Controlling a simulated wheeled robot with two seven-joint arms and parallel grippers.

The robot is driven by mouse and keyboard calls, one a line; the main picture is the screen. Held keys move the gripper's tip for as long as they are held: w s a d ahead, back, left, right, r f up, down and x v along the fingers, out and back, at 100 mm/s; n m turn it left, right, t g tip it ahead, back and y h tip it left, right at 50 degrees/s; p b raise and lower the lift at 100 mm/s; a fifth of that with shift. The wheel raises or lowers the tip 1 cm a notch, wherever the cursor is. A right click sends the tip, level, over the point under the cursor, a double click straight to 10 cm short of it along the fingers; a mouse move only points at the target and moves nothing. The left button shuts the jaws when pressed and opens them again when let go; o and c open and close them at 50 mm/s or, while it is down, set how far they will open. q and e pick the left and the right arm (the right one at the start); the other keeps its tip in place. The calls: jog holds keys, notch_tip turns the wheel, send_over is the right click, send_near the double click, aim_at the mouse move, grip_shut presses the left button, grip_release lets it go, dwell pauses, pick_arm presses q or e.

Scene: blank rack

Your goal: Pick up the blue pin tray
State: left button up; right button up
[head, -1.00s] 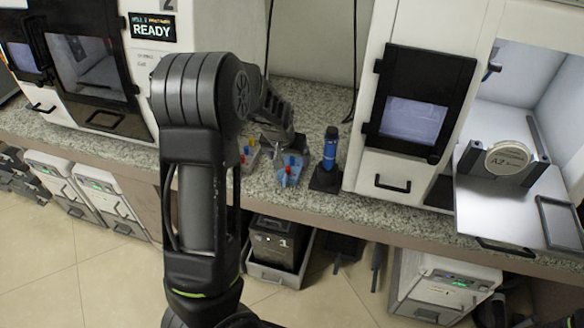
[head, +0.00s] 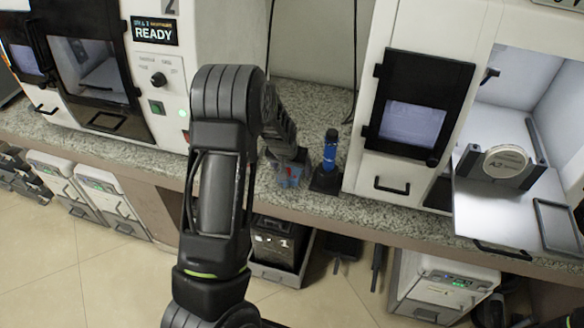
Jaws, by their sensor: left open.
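The blue pin tray (head: 287,182) sits on the speckled counter, left of a dark stand holding a blue-and-black tool. Most of the tray is hidden behind my left gripper; a bit of blue and a red pin show. My left gripper (head: 290,166) is open and points down over the tray, with its fingers close to it. I cannot tell whether they touch it. My right gripper does not show.
The blue-and-black tool (head: 330,150) stands upright in its dark base just right of the tray. White machines stand on the granite counter (head: 405,207) at both sides. A white round disc (head: 507,161) sits in the right machine's open bay.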

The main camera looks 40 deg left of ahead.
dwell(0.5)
pick_arm(q)
jog(key=c, duration=1.6)
jog(key=shift+o, duration=0.2)
jog(key=shift+r, duration=0.2)
notch_tip(320, 180, up, 10)
jog(key=b, duration=0.1)
